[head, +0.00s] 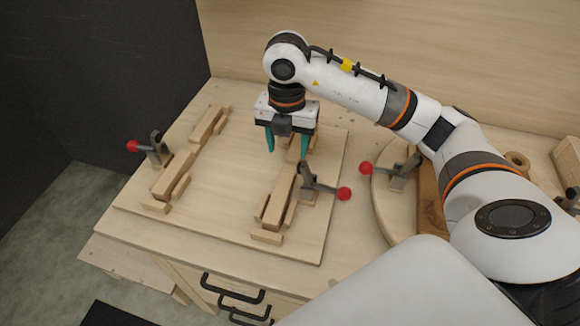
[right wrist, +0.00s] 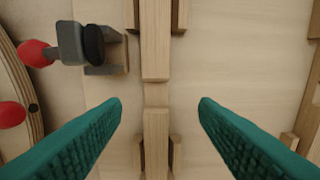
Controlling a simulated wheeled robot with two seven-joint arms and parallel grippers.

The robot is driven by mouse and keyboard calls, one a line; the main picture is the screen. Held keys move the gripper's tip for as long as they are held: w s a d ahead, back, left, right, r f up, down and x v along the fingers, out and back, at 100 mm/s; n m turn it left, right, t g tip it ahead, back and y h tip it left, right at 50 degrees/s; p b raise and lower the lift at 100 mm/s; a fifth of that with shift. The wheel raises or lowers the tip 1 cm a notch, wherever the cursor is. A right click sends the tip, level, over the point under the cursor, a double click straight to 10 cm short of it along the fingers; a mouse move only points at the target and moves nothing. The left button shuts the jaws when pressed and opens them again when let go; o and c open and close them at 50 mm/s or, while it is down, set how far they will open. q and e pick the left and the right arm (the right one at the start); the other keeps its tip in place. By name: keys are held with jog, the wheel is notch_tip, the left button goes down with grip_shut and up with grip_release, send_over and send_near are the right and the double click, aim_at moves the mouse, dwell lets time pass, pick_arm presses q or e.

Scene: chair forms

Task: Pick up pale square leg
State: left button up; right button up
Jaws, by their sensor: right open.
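Pale square wooden bars lie in line between short side strips on the right half of the board. The near bar (head: 281,198) also shows in the right wrist view (right wrist: 155,42), and a far bar (right wrist: 156,140) lies in line with it. I cannot tell which piece is the leg, or whether they are joined. My right gripper (head: 287,152) is open above the far end of this row, its teal fingers pointing down. In the right wrist view its fingers (right wrist: 160,105) stand either side of the row, with nothing between them gripped. My left gripper is not in view.
A clamp with a red knob (head: 344,194) stands just right of the near bar. Another red-knobbed clamp (head: 133,146) stands at the board's left, by more pale bars (head: 207,122). A round board (head: 383,205) with a clamp lies to the right. The board's middle is clear.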

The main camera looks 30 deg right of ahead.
aim_at(290, 170)
jog(key=shift+f, duration=0.6)
jog(key=shift+d+f, duration=0.15)
jog(key=shift+f, duration=0.5)
notch_tip(290, 170, down, 4)
jog(key=shift+s+d+r+p, duration=0.15)
jog(key=shift+r+p, duration=0.1)
jog(key=shift+p, duration=0.4)
jog(key=shift+f, duration=0.55)
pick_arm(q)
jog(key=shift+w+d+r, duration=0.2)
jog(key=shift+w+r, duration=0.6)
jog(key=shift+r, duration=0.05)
pick_arm(e)
jog(key=c, duration=1.1)
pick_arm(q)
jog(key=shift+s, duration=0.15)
pick_arm(e)
jog(key=shift+c, duration=0.4)
jog(key=shift+r, duration=0.15)
